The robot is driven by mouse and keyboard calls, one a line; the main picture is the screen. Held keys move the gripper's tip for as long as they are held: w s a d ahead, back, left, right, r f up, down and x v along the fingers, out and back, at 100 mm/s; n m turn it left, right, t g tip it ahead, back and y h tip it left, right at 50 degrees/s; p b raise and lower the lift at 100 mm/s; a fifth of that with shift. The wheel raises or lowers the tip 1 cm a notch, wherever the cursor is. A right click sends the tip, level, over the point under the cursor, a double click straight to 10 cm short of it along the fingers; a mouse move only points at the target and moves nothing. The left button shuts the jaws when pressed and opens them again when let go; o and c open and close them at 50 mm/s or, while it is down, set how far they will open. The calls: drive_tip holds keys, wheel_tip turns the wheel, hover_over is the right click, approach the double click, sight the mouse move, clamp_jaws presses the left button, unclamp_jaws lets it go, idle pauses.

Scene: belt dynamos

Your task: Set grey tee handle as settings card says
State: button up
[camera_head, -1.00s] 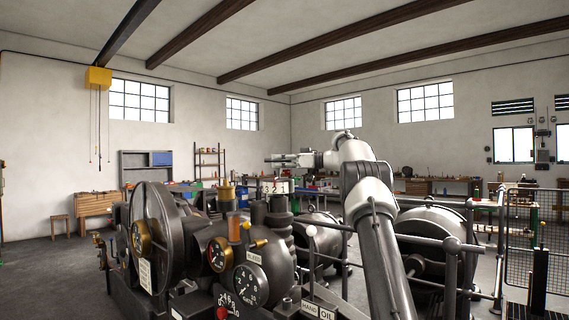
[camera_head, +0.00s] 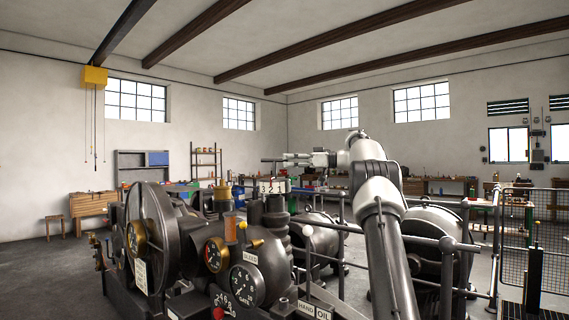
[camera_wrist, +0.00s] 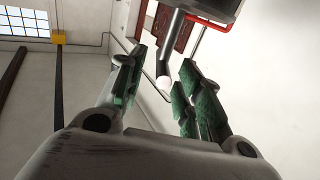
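My gripper (camera_head: 272,160) is held level above the dark machine in the head view, pointing left. In the wrist view my gripper (camera_wrist: 163,66) is open, its green-padded fingers apart. A dark rod with a pale rounded end (camera_wrist: 163,82) shows between the fingers in that view; I cannot tell whether it lies between them or beyond, or whether it is the grey tee handle. I cannot pick out the tee handle in the head view. Small white plates, such as one on the machine's front (camera_head: 141,276), are too small to read as a settings card.
Grey railings (camera_head: 425,240) stand at the right, with a mesh guard (camera_head: 527,236) beyond. A grey, red-edged part (camera_wrist: 212,10) is at the wrist view's top.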

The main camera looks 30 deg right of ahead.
drive_tip(key=v, duration=0.6)
drive_tip(key=shift+d, duration=0.15)
